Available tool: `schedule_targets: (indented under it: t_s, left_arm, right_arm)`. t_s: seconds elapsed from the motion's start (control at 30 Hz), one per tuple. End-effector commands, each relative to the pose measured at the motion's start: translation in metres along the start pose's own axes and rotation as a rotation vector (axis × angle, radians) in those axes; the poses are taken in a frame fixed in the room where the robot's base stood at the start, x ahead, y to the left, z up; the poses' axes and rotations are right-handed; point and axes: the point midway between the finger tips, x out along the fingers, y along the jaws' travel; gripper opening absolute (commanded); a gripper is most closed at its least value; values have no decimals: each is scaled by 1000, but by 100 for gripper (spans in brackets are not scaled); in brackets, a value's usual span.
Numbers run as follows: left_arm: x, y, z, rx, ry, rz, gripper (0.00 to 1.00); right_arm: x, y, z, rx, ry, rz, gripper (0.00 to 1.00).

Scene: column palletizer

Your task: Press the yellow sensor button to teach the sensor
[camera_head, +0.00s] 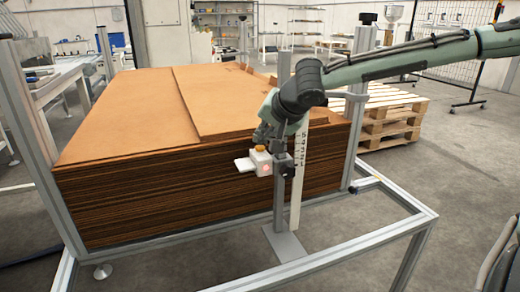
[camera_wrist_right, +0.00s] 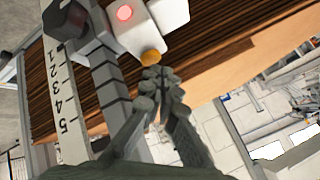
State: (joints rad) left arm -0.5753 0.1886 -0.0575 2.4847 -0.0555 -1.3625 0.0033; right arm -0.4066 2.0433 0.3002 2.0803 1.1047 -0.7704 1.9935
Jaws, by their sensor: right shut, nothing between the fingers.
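The white sensor (camera_head: 261,161) is clamped to an upright metal post in front of the cardboard stack, with a red light glowing on its face. Its yellow button (camera_head: 259,148) is on top. In the right wrist view the sensor (camera_wrist_right: 128,32) and the yellow-orange button (camera_wrist_right: 151,57) show close up. My right gripper (camera_head: 260,138) points down over the button from above. Its fingers (camera_wrist_right: 158,73) are together with nothing between them, and the tips are right by the button. I cannot tell whether they touch it. My left gripper is not in view.
A tall stack of brown cardboard sheets (camera_head: 125,120) stands behind the sensor inside a metal frame (camera_head: 395,229). A white ruler (camera_head: 299,180) stands beside the post (camera_head: 279,205). Wooden pallets (camera_head: 392,118) lie at the right. The floor at far right is open.

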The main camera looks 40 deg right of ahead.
Motion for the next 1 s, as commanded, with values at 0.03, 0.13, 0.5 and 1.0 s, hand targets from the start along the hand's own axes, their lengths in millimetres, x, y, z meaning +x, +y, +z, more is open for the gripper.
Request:
schedule_targets:
  t_s: [0.03,0.13,0.5,1.0]
  left_arm:
    - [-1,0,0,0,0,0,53]
    - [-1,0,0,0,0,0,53]
    - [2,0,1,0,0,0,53]
    - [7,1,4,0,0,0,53]
  right_arm:
    - [-1,-1,-1,0,1,0,0]
    - [-1,0,-1,0,1,0,0]
    - [1,1,1,0,0,0,0]
    - [5,4,4,0,0,0,0]
